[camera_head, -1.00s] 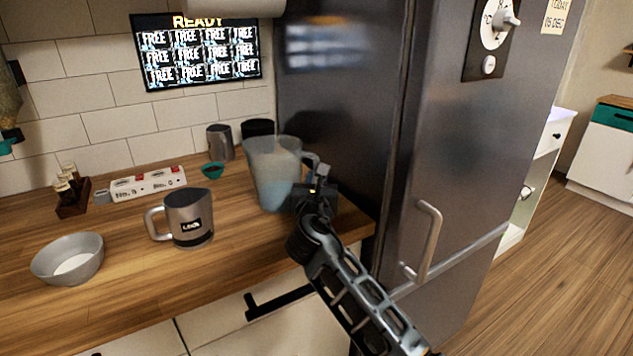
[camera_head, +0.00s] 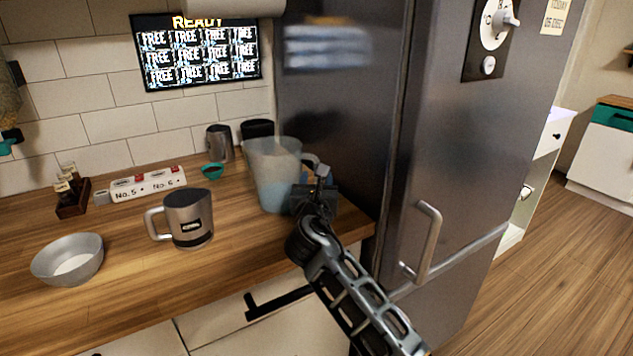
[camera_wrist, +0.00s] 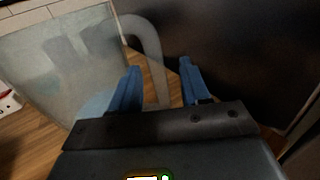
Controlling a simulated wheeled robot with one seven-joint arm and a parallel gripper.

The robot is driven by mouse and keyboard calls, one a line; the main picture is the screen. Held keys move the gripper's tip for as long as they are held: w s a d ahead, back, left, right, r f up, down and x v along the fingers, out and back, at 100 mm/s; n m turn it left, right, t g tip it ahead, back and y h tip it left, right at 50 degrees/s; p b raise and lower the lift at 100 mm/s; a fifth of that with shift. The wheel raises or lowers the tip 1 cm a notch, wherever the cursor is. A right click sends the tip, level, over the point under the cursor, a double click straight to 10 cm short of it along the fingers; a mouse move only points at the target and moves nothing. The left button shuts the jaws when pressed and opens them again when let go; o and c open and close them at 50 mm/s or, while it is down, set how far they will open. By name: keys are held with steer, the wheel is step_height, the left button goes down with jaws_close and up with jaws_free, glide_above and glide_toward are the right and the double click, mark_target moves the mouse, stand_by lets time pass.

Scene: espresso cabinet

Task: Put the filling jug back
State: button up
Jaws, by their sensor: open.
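The filling jug (camera_head: 270,170) is a large translucent jug with some bluish liquid low inside. It stands upright on the wooden counter beside the dark cabinet side. My gripper (camera_head: 318,180) is at its right, by the handle. In the wrist view the jug (camera_wrist: 65,65) fills the left, and its curved grey handle (camera_wrist: 155,50) comes down between the two blue fingers of my open gripper (camera_wrist: 160,85).
A grey labelled mug (camera_head: 188,218) and a grey bowl (camera_head: 68,260) stand left on the counter (camera_head: 130,275). A metal cup (camera_head: 219,143), a dark container (camera_head: 257,130) and a teal dish (camera_head: 213,170) are behind. The tall dark cabinet (camera_head: 345,110) closely bounds the right.

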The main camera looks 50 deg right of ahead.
steer(key=v, duration=1.1)
steer(key=shift+s+a+b, duration=0.1)
steer(key=shift+a+b, duration=0.1)
steer(key=shift+b, duration=0.1)
steer(key=shift+a+f, duration=0.1)
steer(key=shift+f, duration=0.1)
steer(key=s+a+f+m+t+y, duration=0.1)
steer(key=s+a+f+m+y, duration=0.45)
steer(key=s+a, duration=0.35)
steer(key=s+a+f+m+t+y, duration=0.1)
steer(key=s+a+f+m+y, duration=0.5)
steer(key=s+a, duration=0.3)
steer(key=s+r+m+y, duration=0.1)
steer(key=s+r+m, duration=0.2)
steer(key=s+m, duration=0.4)
steer(key=s+r+m+t+y, duration=0.1)
steer(key=s+r+m, duration=0.3)
steer(key=s, duration=0.9)
steer(key=m, duration=0.3)
steer(key=shift+s, duration=0.3)
